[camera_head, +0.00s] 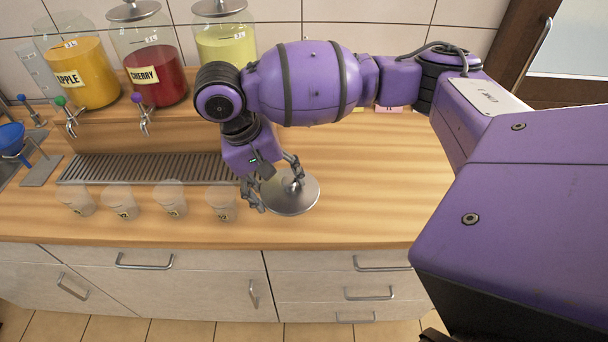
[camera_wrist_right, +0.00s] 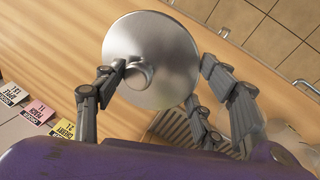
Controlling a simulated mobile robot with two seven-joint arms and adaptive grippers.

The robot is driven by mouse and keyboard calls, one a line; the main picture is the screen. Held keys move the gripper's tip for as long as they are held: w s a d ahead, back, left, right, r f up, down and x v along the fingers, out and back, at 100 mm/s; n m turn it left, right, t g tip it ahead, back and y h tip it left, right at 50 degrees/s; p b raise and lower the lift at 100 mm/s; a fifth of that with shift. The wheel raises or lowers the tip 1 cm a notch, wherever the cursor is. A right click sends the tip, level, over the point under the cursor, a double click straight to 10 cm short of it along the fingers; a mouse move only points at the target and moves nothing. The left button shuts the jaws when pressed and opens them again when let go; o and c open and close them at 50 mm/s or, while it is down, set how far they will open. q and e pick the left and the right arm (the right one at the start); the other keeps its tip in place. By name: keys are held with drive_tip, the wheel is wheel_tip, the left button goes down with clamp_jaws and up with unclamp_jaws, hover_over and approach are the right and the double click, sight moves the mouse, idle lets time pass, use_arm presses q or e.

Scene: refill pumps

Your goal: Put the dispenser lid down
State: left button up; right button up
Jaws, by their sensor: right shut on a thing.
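The dispenser lid (camera_head: 297,200), a round grey metal disc with a knob, is at the counter right of the drip grate. I cannot tell whether it touches the wood. My right gripper (camera_head: 272,190) is above it, shut on the lid. In the right wrist view the lid (camera_wrist_right: 170,60) shows its knob beside one finger of my right gripper (camera_wrist_right: 160,70). The apple dispenser (camera_head: 84,72) shows no metal lid on its open top. The cherry dispenser (camera_head: 155,75) and a yellow-green one (camera_head: 225,42) have metal lids. My left gripper is out of view.
Several clear cups (camera_head: 170,203) stand along the front of the drip grate (camera_head: 145,168). A blue funnel (camera_head: 11,138) is on a stand at far left. Label cards (camera_wrist_right: 38,112) lie near the wall. The wooden counter (camera_head: 370,200) right of the lid is clear.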

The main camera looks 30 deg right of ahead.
sight(291, 186)
drive_tip(key=d+f, duration=0.1)
drive_tip(key=f, duration=0.1)
drive_tip(key=w+d+f, duration=0.1)
drive_tip(key=d+f, duration=0.1)
drive_tip(key=shift+d, duration=0.3)
drive_tip(key=shift+w+d+f, duration=0.2)
drive_tip(key=shift+d+f, duration=0.05)
drive_tip(key=shift+f, duration=0.1)
drive_tip(key=x, duration=0.3)
drive_tip(key=b+x, duration=0.1)
drive_tip(key=shift+w+d+f, duration=0.15)
drive_tip(key=shift+w+f, duration=0.2)
drive_tip(key=shift+f, duration=0.15)
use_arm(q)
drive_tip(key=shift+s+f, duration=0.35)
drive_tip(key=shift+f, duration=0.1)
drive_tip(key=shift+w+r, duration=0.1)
